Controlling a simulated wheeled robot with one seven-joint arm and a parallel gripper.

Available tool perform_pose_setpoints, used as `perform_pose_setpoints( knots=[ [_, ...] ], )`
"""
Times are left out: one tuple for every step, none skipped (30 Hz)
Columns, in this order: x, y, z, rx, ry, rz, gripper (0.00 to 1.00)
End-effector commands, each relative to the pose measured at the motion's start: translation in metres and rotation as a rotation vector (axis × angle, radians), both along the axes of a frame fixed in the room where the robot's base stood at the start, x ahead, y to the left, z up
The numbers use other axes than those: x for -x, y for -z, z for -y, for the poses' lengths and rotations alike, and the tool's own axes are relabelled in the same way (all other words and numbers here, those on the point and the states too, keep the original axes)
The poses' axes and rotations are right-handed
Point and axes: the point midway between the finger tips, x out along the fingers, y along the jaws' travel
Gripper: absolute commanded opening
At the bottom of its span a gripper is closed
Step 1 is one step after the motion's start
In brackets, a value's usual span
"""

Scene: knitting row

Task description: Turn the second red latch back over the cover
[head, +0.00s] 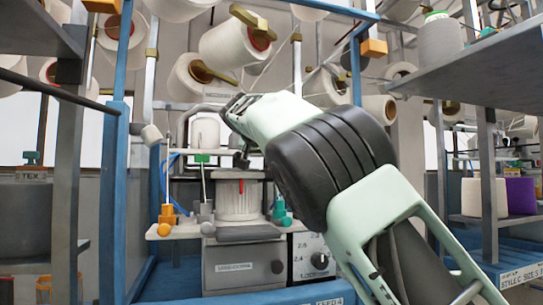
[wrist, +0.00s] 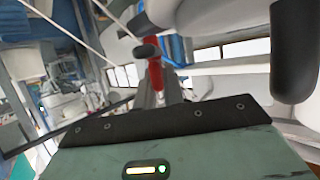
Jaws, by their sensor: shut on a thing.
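A red latch (wrist: 155,76) with a dark round end shows in the wrist view, just beyond the black edge of my wrist. My gripper (wrist: 160,92) appears shut on this latch, though its fingertips are small and hard to separate from it. In the head view my pale green and black arm reaches in from the lower right, and its end is above a white ribbed drum on the knitting unit. A small red piece (head: 241,187) shows on the drum's front; I cannot tell whether it is a latch. I cannot make out the cover clearly.
A white shelf with orange (head: 167,214) and teal fittings (head: 281,213) surrounds the drum. A grey control box (head: 312,257) sits below it. Blue posts (head: 115,190) stand at the left, yarn cones (head: 235,46) hang above, and a grey shelf (head: 480,65) juts in from the right.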

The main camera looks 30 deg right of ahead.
Motion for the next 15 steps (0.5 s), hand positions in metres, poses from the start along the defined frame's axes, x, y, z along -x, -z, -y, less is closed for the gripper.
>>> perform_pose_setpoints(
  knots=[
    [0.0001, -0.0006, 0.0, -0.001, -0.001, 0.001, 0.0],
    [0.0002, -0.0005, 0.0, -0.001, -0.001, 0.001, 0.0],
    [0.0002, -0.0005, 0.0, 0.0, -0.001, 0.0, 0.0],
    [0.0002, -0.0005, 0.0, 0.0, -0.001, 0.0, 0.0],
    [0.0002, -0.0005, 0.0, 0.0, -0.001, 0.0, 0.0],
    [0.0001, -0.0004, 0.0, 0.0, -0.001, 0.0, 0.18],
    [0.0, -0.0004, 0.0, 0.0, -0.001, 0.0, 0.27],
    [0.0, -0.0004, -0.0001, 0.0, -0.001, 0.0, 0.32],
    [0.0, -0.0004, -0.0001, 0.0, -0.002, 0.001, 0.32],
    [0.0, -0.0004, -0.0001, 0.0, -0.002, 0.001, 0.32],
    [0.0, -0.0003, -0.0001, 0.0, -0.002, 0.001, 0.32],
    [0.0, -0.0003, -0.0001, 0.0, -0.002, 0.001, 0.32],
    [-0.0001, -0.0002, -0.0001, 0.0, -0.002, 0.001, 0.32],
    [0.0, -0.0001, -0.0001, 0.0, -0.002, 0.001, 0.32],
    [0.0, -0.0002, -0.0002, 0.0, -0.002, 0.001, 0.32]
  ],
)
